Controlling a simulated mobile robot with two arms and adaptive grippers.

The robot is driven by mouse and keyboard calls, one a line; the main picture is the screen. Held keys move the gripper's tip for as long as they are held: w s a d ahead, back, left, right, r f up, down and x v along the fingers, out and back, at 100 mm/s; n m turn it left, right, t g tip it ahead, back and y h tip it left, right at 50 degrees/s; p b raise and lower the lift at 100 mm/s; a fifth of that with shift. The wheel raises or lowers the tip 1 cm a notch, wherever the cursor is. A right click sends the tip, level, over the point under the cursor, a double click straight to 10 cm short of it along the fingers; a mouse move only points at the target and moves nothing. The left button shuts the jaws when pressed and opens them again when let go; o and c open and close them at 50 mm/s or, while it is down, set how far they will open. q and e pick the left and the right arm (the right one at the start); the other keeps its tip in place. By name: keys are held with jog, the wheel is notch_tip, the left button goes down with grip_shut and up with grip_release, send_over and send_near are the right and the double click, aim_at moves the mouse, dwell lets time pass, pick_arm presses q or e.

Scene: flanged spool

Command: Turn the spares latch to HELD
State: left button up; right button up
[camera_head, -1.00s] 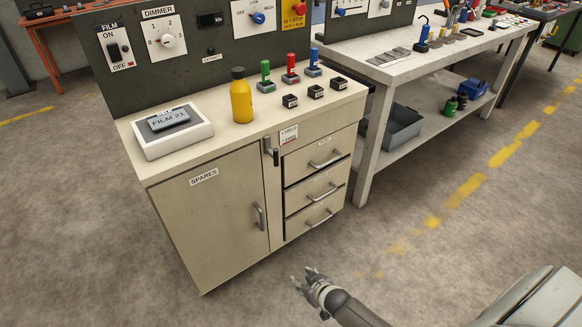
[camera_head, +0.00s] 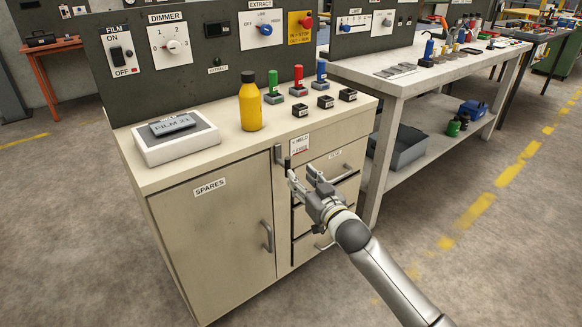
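The spares latch (camera_head: 279,154) is a small metal piece with a dark handle at the top right edge of the spares door (camera_head: 215,240). A small label (camera_head: 299,144) with HELD on its upper line is beside it. The dark handle hangs down at the latch's right and is partly covered by a fingertip. My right gripper (camera_head: 302,172) is open, its two fingers spread in front of the cabinet just below the label. The left fingertip is at the handle; I cannot tell whether it touches. My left gripper is not in view.
The door handle (camera_head: 268,236) and the drawer fronts, with a top drawer handle (camera_head: 341,174), stick out near my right gripper. A yellow bottle (camera_head: 250,103) and a white box (camera_head: 176,137) stand on the cabinet top. The floor in front is clear.

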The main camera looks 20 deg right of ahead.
aim_at(289, 163)
pick_arm(q)
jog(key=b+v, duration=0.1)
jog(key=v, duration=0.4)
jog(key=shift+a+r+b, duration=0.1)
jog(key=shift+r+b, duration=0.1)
jog(key=shift+b, duration=0.1)
pick_arm(e)
jog(key=w, duration=0.2)
jog(key=w+a, duration=0.1)
jog(key=w, duration=0.5)
jog(key=shift+w+a, duration=0.1)
jog(key=shift+a, duration=0.05)
jog(key=shift+f, duration=0.1)
grip_shut()
